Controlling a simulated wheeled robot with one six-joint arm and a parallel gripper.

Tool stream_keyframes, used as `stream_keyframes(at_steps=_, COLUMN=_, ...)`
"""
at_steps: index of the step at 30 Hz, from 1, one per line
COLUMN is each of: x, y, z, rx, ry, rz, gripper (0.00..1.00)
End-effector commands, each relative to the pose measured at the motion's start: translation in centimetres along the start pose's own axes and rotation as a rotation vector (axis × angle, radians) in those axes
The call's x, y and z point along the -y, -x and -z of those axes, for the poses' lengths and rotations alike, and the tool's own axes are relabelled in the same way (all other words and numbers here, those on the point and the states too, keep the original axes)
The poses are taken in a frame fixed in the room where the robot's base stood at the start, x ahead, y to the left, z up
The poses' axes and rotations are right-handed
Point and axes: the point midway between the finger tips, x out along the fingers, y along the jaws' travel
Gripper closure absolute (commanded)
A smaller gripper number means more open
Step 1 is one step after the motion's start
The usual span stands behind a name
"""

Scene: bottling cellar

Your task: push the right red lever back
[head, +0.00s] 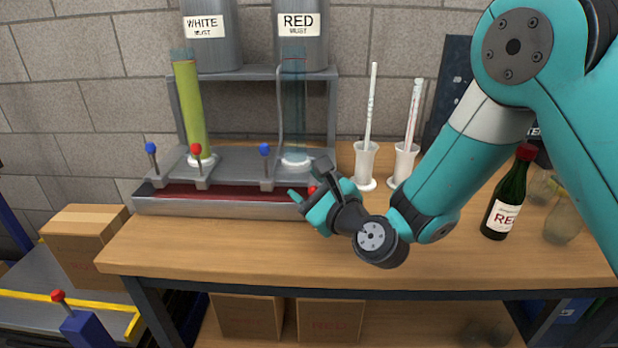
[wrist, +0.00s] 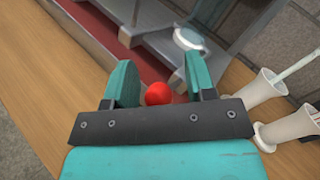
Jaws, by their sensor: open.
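The right red lever's knob (wrist: 159,93) shows in the wrist view between the two teal fingers of my gripper (wrist: 160,88). The fingers are open and stand apart on either side of the ball; I cannot tell whether either touches it. In the head view my gripper (head: 308,198) is at the right front of the filling stand, and a little of the right red knob (head: 312,190) shows beside it. The lever's stem is hidden. The left red lever (head: 197,150) stands upright in front of the filled yellow-green tube (head: 188,105).
Blue levers (head: 151,148) (head: 265,150) stand on the same stand, above a drip tray (head: 190,206). White cylinders with rods (head: 366,165) and a red-capped bottle (head: 508,195) are to the right. The bench front (head: 230,258) is clear.

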Motion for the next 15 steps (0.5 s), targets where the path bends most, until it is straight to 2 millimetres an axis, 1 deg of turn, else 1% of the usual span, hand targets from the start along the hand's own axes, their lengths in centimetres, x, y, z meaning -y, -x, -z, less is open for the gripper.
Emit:
stream_keyframes(at_steps=7, x=-0.03, y=-0.03, z=0.04, rx=0.0, ry=0.0, rz=0.0, gripper=0.49)
stream_keyframes(at_steps=13, x=-0.03, y=-0.01, z=0.03, rx=0.0, ry=0.0, rz=-0.001, gripper=0.95)
stream_keyframes(at_steps=14, x=-0.04, y=-0.01, z=0.03, rx=0.0, ry=0.0, rz=-0.001, gripper=1.0)
stream_keyframes(at_steps=15, x=-0.05, y=-0.01, z=0.04, rx=0.0, ry=0.0, rz=-0.001, gripper=1.0)
